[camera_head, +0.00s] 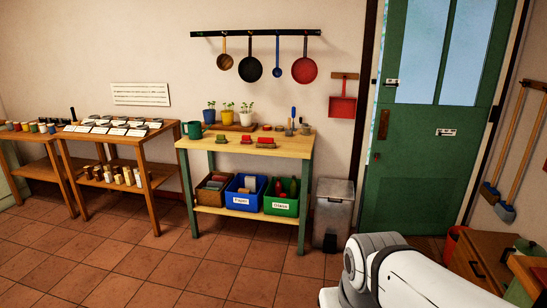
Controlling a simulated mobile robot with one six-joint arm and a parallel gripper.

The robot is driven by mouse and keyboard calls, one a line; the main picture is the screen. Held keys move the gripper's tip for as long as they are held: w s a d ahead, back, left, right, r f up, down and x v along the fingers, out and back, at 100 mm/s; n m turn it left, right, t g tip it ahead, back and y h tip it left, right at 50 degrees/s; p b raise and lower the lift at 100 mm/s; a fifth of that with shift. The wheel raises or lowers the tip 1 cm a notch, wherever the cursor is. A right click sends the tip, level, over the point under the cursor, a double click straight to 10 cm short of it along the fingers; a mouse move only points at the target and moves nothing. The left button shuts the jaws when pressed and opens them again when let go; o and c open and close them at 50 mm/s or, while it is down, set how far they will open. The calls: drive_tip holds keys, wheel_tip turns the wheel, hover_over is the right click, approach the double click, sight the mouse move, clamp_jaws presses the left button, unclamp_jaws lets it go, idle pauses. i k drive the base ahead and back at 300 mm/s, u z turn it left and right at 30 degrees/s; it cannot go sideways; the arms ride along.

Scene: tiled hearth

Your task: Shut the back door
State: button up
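The back door (422,165) is green with two tall glass panes and stands at the right of the head view. A brown handle plate (383,125) is on its left side, with a small knob below it. A narrow pale blue strip shows along the door's upper left edge beside the frame, so it looks slightly ajar, but I cannot be sure. Small white labels are on the door. My white arm crosses the bottom right, in front of and below the door. My gripper is not in view.
A grey bin (333,214) stands left of the door. A wooden workbench (245,143) with crates is further left. A wooden cabinet (482,262) and hanging brooms (507,135) are at the right. The tiled floor (150,265) at front left is clear.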

sight(447, 56)
drive_tip(key=i, duration=1.65)
drive_tip(key=z, duration=0.65)
drive_tip(key=i, duration=1.6)
drive_tip(key=z, duration=0.75)
drive_tip(key=i, duration=0.8)
drive_tip(key=z, duration=0.3)
